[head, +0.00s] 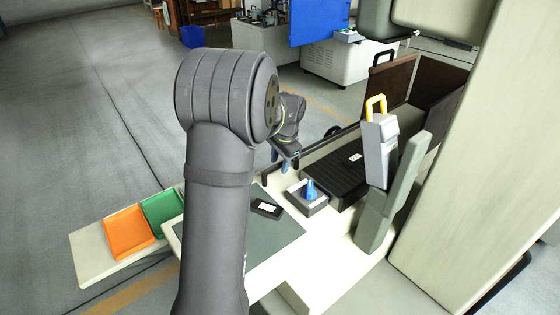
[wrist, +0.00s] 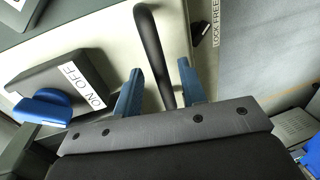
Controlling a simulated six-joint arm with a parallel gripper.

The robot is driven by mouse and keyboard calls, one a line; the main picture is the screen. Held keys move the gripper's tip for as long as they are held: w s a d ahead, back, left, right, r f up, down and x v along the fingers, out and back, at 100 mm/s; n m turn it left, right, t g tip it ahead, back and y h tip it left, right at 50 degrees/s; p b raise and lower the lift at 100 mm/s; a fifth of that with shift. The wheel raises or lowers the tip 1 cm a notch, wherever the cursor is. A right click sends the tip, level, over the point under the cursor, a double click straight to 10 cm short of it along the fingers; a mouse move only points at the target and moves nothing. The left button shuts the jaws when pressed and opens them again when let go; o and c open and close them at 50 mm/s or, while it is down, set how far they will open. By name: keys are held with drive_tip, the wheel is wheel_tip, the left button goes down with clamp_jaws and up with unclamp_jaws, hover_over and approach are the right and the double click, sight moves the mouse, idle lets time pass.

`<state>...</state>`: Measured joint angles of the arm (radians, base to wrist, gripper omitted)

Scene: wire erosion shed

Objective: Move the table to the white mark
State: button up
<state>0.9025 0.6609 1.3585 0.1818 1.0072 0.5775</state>
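The table appears to be the black slotted bed (head: 338,178) with a small white label, in the machine at right of centre in the head view. My gripper (wrist: 160,75) has two blue fingers, spread apart. A bent black handle (wrist: 149,40) runs between them in the wrist view, with gaps visible on both sides. In the head view my gripper (head: 283,163) is over the machine's left edge, close to the black handle (head: 265,175). A small black lever (wrist: 200,33) sits beside a LOCK FREE label (wrist: 216,22). I cannot make out the white mark.
A switch box with a blue knob (head: 311,190) stands near the handle; its ON OFF label (wrist: 84,86) shows in the wrist view. A black device (head: 266,208) lies on the green mat (head: 265,242). Orange (head: 127,232) and green trays are at left. A grey yellow-handled block (head: 380,150) stands right.

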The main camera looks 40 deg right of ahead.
clamp_jaws()
drive_tip(key=a, duration=1)
drive_tip(key=shift+a, duration=0.1)
drive_tip(key=shift+d, duration=0.3)
unclamp_jaws()
drive_tip(key=shift+a, duration=0.1)
drive_tip(key=shift+r, duration=0.1)
drive_tip(key=s+r, duration=0.3)
drive_tip(key=r, duration=1.4)
drive_tip(key=shift+s, duration=0.2)
